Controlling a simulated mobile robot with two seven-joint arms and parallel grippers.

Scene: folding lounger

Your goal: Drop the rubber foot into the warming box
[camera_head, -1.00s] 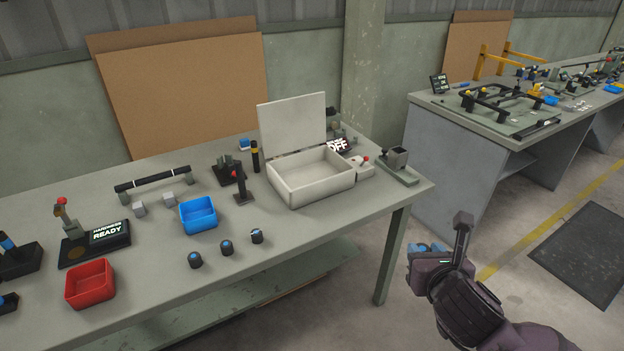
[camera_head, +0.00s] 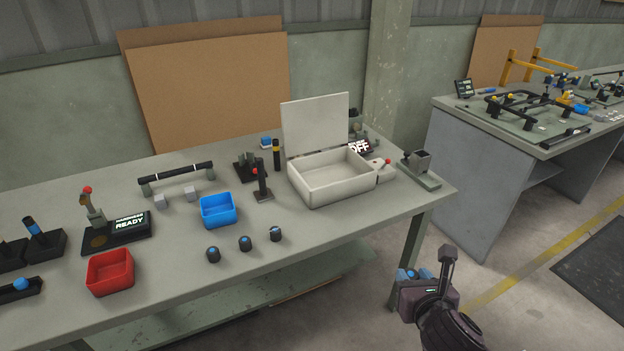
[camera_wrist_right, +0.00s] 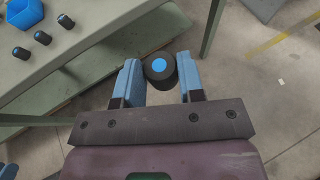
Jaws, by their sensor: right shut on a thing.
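The warming box (camera_head: 346,190) is a white, open-topped box with its lid raised, near the right end of the table; its visible inside looks empty. My right gripper (camera_head: 409,275) is low in front of the table's right end, apart from the box. In the right wrist view, its blue fingers are shut on a rubber foot (camera_wrist_right: 159,68), a black cylinder with a blue disc on its end. Three similar dark pieces with blue tops (camera_head: 245,243) stand near the table's front edge. My left gripper is not in view.
A blue bin (camera_head: 218,210) and a red bin (camera_head: 110,272) stand left of the box. A sign reading OFF (camera_head: 359,147) and a grey fixture (camera_head: 421,168) stand at the box's right. A second bench (camera_head: 470,180) is at the right. A table leg (camera_head: 410,255) is near my gripper.

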